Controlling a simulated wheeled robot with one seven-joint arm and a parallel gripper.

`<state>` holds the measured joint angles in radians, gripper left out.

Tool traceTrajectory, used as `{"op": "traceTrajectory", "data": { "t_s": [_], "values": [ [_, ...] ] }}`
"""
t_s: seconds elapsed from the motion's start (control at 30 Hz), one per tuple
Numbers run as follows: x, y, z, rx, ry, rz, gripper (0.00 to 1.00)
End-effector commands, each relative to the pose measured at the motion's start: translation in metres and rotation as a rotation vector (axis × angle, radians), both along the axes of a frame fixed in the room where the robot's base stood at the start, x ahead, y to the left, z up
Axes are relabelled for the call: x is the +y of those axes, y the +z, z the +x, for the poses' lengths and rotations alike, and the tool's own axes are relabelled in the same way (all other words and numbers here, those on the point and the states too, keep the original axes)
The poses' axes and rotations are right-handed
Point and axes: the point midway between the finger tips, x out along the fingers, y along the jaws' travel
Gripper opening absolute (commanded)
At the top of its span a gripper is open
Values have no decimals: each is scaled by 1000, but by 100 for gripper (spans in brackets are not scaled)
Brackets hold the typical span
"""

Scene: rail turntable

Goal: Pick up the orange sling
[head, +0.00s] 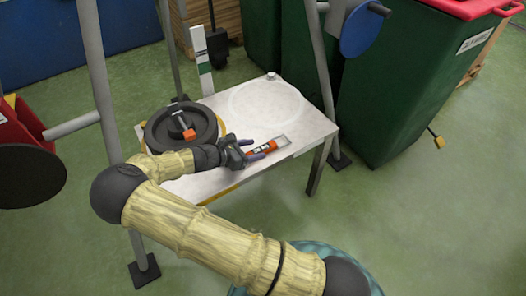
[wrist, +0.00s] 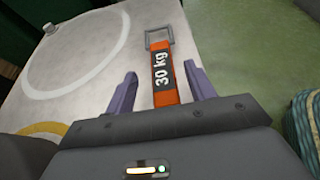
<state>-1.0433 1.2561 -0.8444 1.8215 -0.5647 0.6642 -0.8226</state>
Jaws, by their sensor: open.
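The orange sling (head: 262,148) lies on the white table near its right front edge. In the wrist view the sling (wrist: 163,96) shows as an orange strap with a dark "30 kg" label and a metal buckle at its far end. My gripper (head: 255,151) is at the sling's left end in the head view. In the wrist view my gripper (wrist: 165,84) is open, with one purple finger on each side of the strap. The strap's near end is hidden behind the gripper body. I cannot tell the fingers' height above the table.
The table (head: 232,178) also holds a black wheel (head: 160,140) with an orange-and-grey item (head: 187,132) on it, left of my gripper. A pale ring marking (head: 265,90) at the back right is clear. Posts and a green bin (head: 400,90) stand around the table.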

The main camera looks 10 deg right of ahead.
Motion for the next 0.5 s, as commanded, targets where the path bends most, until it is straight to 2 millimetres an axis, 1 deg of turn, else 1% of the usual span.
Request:
{"op": "traceTrajectory", "data": {
  "t_s": [0.03, 0.1, 0.2, 0.3, 0.5],
  "values": [
    [-6, -8, 1, 1, 0, -1, 55],
    [-16, -13, 3, 0, -1, -1, 55],
    [-29, -17, 7, 0, -3, 0, 55],
    [-39, -18, 9, 0, -5, -1, 55],
    [-41, -18, 10, 0, -8, 0, 55]
  ]
}}
